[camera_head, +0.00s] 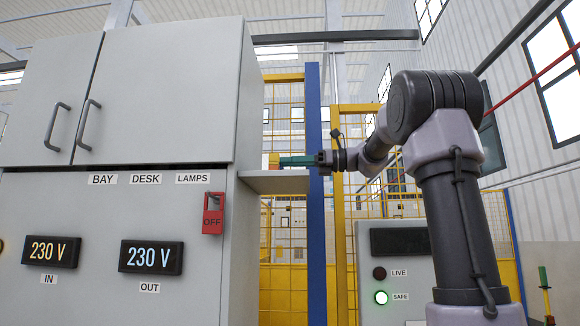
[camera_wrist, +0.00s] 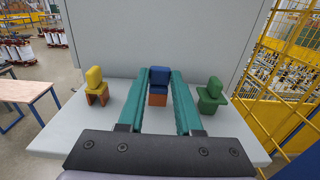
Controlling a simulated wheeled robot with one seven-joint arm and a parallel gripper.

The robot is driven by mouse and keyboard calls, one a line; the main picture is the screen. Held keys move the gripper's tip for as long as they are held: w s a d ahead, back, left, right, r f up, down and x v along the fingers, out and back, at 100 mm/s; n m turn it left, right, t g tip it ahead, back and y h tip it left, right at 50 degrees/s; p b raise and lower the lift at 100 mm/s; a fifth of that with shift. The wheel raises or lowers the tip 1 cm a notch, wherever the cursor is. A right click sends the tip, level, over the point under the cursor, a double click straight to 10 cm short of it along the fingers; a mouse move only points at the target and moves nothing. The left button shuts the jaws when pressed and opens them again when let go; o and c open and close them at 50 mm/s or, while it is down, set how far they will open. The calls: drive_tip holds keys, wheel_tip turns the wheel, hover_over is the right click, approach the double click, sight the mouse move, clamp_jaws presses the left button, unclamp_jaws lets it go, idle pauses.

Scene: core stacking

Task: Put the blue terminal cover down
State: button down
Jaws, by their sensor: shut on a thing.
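In the wrist view, my gripper (camera_wrist: 158,73) is shut on the blue terminal cover (camera_wrist: 159,78), with one teal finger on each side. The cover sits over an orange block (camera_wrist: 157,97); I cannot tell whether they touch. A yellow cover (camera_wrist: 94,78) rests on an orange-brown block (camera_wrist: 97,96) at the left. A green cover (camera_wrist: 214,86) rests on a green block (camera_wrist: 208,102) at the right. In the head view, my gripper (camera_head: 281,160) is level above the shelf, side-on, and hides the blue cover.
The pale shelf (camera_wrist: 70,136) has bare room between the blocks and along its near edge. The grey cabinet (camera_head: 150,90) wall rises behind it. A yellow mesh fence (camera_wrist: 285,80) stands close at the right.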

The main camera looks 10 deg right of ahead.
drive_tip(key=shift+f, duration=0.45)
drive_tip(key=c, duration=0.6)
unclamp_jaws()
drive_tip(key=shift+f, duration=0.15)
drive_tip(key=shift+r, duration=0.2)
drive_tip(key=v, duration=1.2)
